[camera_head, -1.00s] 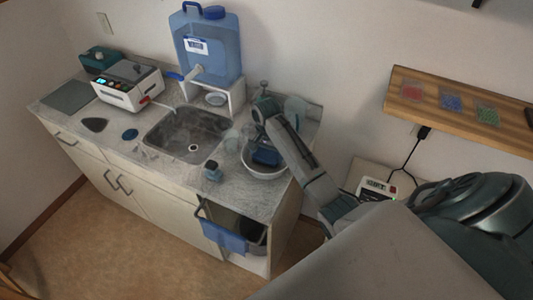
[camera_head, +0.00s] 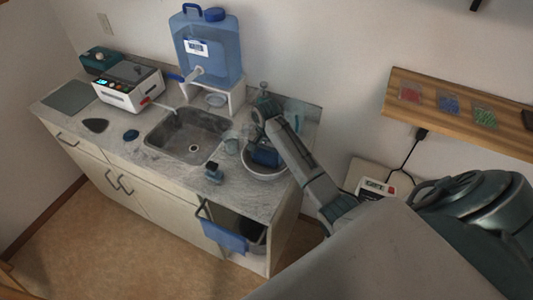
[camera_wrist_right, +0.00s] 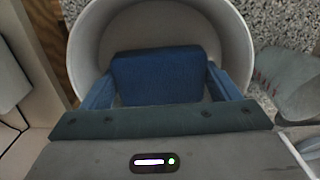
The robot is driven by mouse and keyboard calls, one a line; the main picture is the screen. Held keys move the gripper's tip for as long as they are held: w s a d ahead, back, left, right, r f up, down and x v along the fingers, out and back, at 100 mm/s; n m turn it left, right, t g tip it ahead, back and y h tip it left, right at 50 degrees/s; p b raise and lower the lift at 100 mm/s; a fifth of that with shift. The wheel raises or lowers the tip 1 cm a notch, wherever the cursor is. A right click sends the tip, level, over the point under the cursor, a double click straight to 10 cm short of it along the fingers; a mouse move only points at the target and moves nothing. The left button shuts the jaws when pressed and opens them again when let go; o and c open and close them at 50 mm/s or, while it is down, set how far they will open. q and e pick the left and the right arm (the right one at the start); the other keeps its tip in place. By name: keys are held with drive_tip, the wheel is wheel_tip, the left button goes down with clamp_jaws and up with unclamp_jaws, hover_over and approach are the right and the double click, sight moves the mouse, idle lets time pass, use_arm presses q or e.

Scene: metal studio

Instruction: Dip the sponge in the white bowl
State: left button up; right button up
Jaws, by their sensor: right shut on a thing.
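The white bowl (camera_head: 264,176) stands on the counter to the right of the sink, and its rim and inside wall show in the wrist view (camera_wrist_right: 236,50). The blue sponge (camera_wrist_right: 157,75) is a blue block between the two blue fingers of my right gripper (camera_wrist_right: 160,90). In the head view, my right gripper (camera_head: 265,153) points down at the bowl, with its blue tip within the rim outline. The gripper is shut on the sponge. The sponge hides much of the bowl's inside, so I cannot tell if it touches the bottom. My left gripper is not in view.
The sink (camera_head: 186,137) lies to the left. A blue water container (camera_head: 207,55) stands behind it.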

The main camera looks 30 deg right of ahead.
idle(0.8)
idle(0.4)
drive_tip(key=shift+r, duration=4.1)
drive_tip(key=shift+r, duration=0.1)
drive_tip(key=shift+r, duration=0.4)
drive_tip(key=shift+f, duration=0.5)
